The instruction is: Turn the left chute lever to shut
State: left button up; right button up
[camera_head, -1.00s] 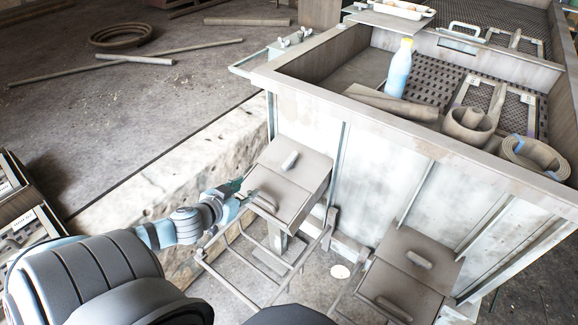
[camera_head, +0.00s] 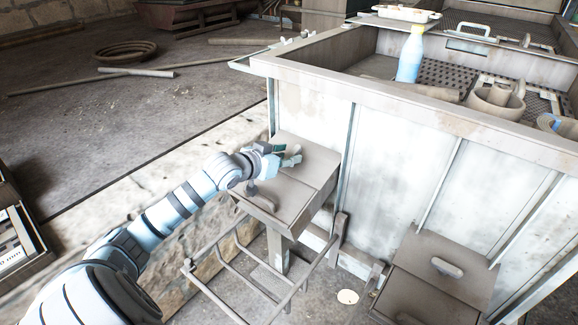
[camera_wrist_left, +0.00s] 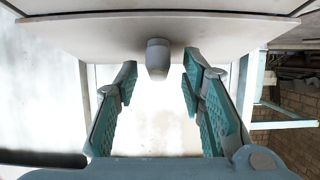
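The left chute (camera_head: 316,172) is a grey-brown box on the side wall of the big metal bin. Its upper lever is mostly hidden behind my left gripper (camera_head: 288,161), which is just above the chute's top face. In the left wrist view a grey rounded lever end (camera_wrist_left: 158,58) sticks out from a flat panel, between and slightly beyond the two teal fingers (camera_wrist_left: 160,95). The fingers are apart and a gap shows on each side of it. A lower handle (camera_head: 262,198) sits on the chute's front part. My right gripper is out of view.
The bin's rim (camera_head: 400,98) runs above the chute. A second chute (camera_head: 465,262) with its own handle is at the lower right. A bent metal rail frame (camera_head: 240,290) stands below the left chute. A blue bottle (camera_head: 410,55) stands in the bin.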

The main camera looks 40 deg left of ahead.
pick_arm(q)
jog(key=shift+w+d+f, duration=0.1)
jog(key=shift+w+f, duration=0.1)
jog(key=shift+w, duration=0.45)
jog(key=shift+c, duration=0.2)
